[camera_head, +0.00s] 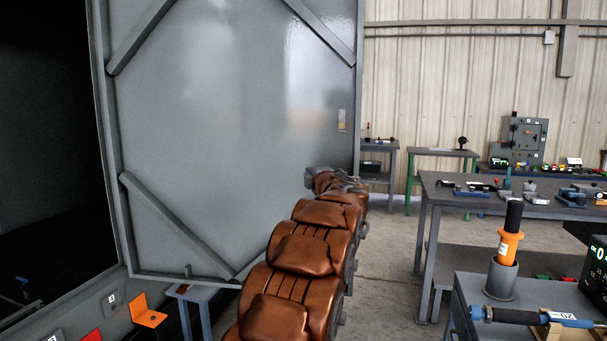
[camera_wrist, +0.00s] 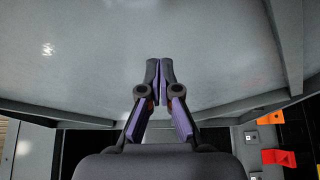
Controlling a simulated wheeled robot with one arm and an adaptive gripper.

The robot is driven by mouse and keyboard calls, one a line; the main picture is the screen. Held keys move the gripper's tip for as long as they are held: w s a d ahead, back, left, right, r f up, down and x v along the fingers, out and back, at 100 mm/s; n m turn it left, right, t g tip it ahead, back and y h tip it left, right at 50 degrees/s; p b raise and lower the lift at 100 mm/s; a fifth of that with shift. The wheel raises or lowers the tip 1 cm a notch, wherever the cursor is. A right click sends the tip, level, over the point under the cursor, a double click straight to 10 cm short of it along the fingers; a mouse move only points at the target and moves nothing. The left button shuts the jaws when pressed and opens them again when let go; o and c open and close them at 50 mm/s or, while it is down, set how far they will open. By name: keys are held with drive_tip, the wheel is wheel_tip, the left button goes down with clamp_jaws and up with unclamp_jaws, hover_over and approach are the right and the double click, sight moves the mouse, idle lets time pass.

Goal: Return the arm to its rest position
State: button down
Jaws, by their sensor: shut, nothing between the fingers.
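My arm reaches forward in the head view, its copper-brown links running from the bottom middle up toward the large grey panel door (camera_head: 230,130). My gripper (camera_wrist: 160,68) shows in the wrist view with its two fingertips together and nothing between them. The grey panel surface (camera_wrist: 90,60) fills most of the wrist view in front of the fingers. I cannot tell whether the fingertips touch it. In the head view the gripper end is small and partly hidden by the wrist, close to the panel's right edge.
A dark opening (camera_head: 45,150) lies left of the panel. An orange bracket (camera_head: 147,310) and a red piece (camera_head: 92,336) are low at left. A workbench (camera_head: 432,190) with tools and a nearer bench (camera_head: 462,300) with an orange-and-black tool (camera_head: 509,245) stand right. Floor between is clear.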

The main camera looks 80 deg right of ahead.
drive_tip(key=shift+s+a, duration=0.6)
drive_tip(key=shift+a, duration=0.05)
